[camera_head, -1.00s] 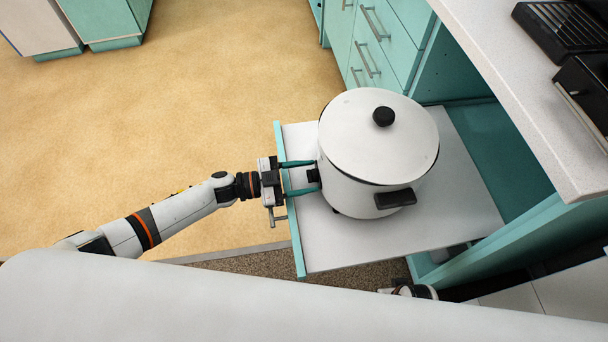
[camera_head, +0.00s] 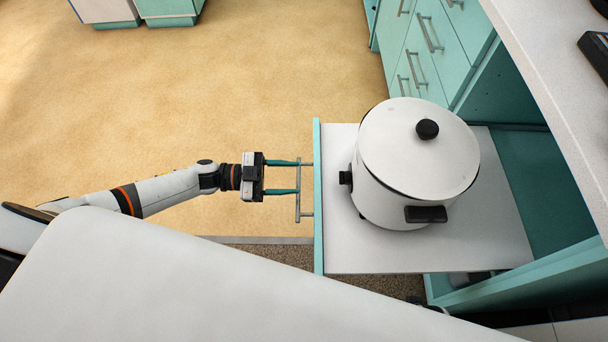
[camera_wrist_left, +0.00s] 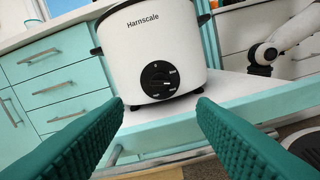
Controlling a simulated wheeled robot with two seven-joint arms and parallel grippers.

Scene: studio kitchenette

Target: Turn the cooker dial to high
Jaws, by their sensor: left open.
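The cooker (camera_head: 400,180) is a white pot with a lid, a black knob on top and black side handles. It stands on a pulled-out shelf (camera_head: 350,256). The black dial (camera_wrist_left: 159,80) shows on the cooker's front in the left wrist view, with small labels around it too small to read. My left gripper (camera_head: 299,176) is open and empty, in front of the shelf's teal front edge and apart from the cooker. In the left wrist view its two green fingers (camera_wrist_left: 160,108) stand on either side below the dial. My right gripper is not clearly seen.
A bar handle (camera_head: 298,206) sits on the shelf's front, close to my left fingertips. Teal drawers (camera_head: 425,55) stand behind the shelf, and a pale countertop (camera_head: 560,90) overhangs at right. Open floor (camera_head: 250,80) lies to the left.

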